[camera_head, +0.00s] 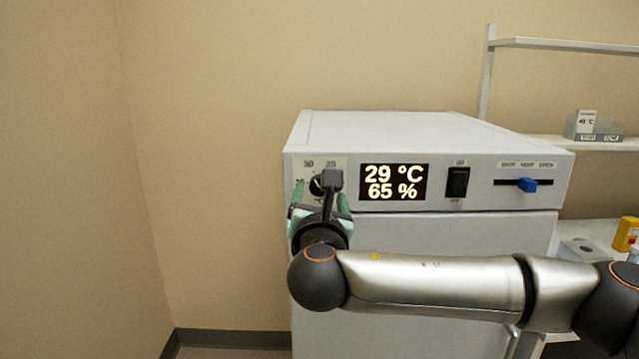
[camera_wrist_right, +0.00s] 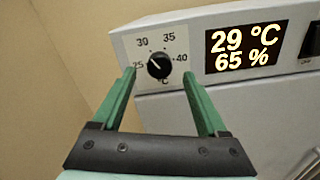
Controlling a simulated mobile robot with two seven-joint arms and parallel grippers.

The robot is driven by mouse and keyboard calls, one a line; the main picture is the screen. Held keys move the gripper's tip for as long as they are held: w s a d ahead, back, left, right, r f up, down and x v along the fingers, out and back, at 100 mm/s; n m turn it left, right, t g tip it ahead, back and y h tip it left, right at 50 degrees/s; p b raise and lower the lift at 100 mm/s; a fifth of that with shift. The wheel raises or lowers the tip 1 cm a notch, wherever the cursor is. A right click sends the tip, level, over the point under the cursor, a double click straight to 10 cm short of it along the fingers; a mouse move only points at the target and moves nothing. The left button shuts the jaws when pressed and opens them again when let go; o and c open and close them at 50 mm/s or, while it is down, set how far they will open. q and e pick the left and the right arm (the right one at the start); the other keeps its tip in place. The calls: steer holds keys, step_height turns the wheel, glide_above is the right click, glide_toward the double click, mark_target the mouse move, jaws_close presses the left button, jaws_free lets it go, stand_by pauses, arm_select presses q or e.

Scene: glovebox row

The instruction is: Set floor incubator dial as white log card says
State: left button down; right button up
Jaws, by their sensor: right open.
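The floor incubator (camera_head: 400,135) is a white box with a control panel along its top front. Its black dial (camera_wrist_right: 159,66) sits on a pale scale plate marked 25, 30, 35 and 40 °C; the knob's pointer aims up and left, between 25 and 30. In the head view my right gripper (camera_head: 322,190) covers most of the dial. In the right wrist view the green fingers of my right gripper (camera_wrist_right: 158,78) are open, one on each side of the dial, not closed on it. The display (camera_head: 394,182) reads 29 °C and 65 %. My left gripper is not in view. No white log card is clearly seen.
A black rocker switch (camera_head: 458,183) and a blue slider (camera_head: 527,185) are right of the display. A shelf rack (camera_head: 560,142) at right holds a grey box with a small white label (camera_head: 586,120). A yellow container (camera_head: 626,234) stands lower right. Bare wall is left.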

mark_target(315, 181)
steer(key=shift+w+p, duration=0.3)
steer(key=shift+w, duration=1.45)
steer(key=shift+c, duration=0.2)
jaws_close()
